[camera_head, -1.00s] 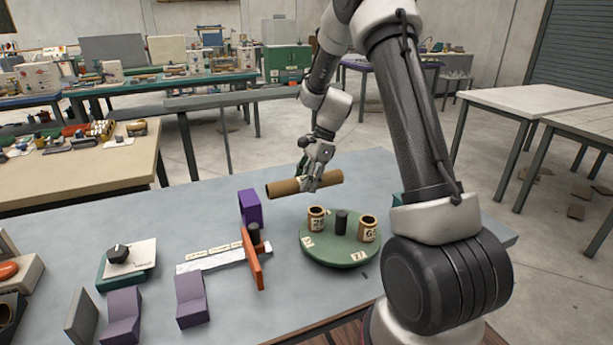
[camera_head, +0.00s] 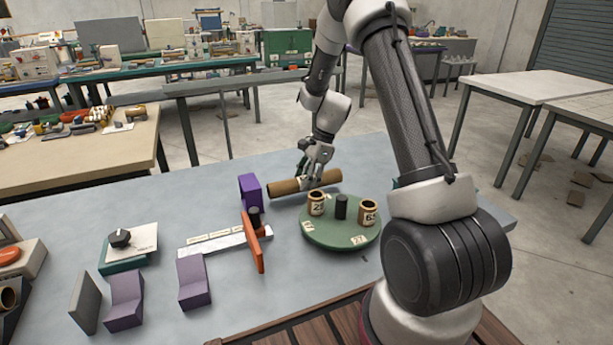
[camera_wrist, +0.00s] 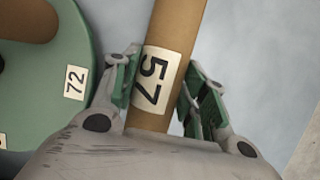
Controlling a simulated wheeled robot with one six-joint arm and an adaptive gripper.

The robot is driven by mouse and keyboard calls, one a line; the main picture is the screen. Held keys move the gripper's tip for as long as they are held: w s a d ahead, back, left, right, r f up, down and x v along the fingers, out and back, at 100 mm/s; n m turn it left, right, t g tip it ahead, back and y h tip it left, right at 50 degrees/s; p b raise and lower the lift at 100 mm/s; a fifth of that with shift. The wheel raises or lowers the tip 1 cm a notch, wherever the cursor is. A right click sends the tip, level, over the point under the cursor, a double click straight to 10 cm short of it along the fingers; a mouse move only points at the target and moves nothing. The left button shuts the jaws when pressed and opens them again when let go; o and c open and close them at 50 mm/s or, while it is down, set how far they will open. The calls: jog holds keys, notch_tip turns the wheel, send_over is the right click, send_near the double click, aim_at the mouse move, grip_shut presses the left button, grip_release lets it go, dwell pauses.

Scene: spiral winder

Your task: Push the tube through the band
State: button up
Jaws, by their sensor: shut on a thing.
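The tube (camera_head: 284,188) is a long brown cardboard tube, lying roughly level across the head view beyond the turntable. My gripper (camera_head: 316,176) is shut on it right of its middle and comes down from above. In the wrist view the tube (camera_wrist: 178,25) runs between my green finger pads (camera_wrist: 160,75), with a label "57" facing the camera. The tube's left end is close to an upright purple block (camera_head: 250,192). I cannot tell whether the tube touches the table. I cannot make out which thing is the band.
A green turntable (camera_head: 318,237) stands just in front of the tube, carrying short labelled tubes (camera_head: 316,203) and a dark post (camera_head: 341,207). An orange upright plate (camera_head: 252,243) crosses a pale strip (camera_head: 205,244). Lilac blocks (camera_head: 193,283) and a dark knob (camera_head: 120,238) stand left.

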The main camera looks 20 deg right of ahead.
aim_at(277, 183)
jog(key=shift+a+r, duration=0.1)
jog(key=shift+a, duration=5.1)
jog(key=shift+f, duration=0.45)
jog(key=o, duration=1.1)
jog(key=v, duration=1.2)
